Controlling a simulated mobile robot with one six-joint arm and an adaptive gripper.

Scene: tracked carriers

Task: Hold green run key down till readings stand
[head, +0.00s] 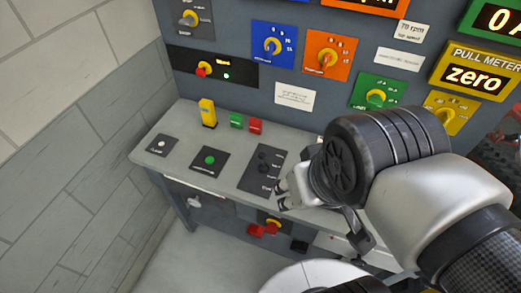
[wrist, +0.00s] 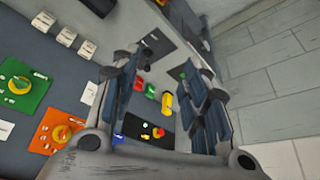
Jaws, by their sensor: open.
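The green run key (head: 210,160) is a round green button on a dark plate on the grey desk, left of centre in the head view. A small green spot on a dark plate, likely the same key (wrist: 183,75), shows between my fingers in the wrist view. My gripper (head: 283,190) is open and empty, above the desk near the black-knobbed plate, to the right of the green key and apart from it. The yellow pull meter (head: 475,75) reads "zero". Another display (head: 497,20) at top right is cut off and shows a "0".
A plate with a white button (head: 162,144) lies left of the green key, and a plate with black knobs (head: 263,170) lies right. A yellow block (head: 208,112), a green block (head: 236,120) and a red block (head: 255,126) stand behind. The panel with several knobs rises beyond.

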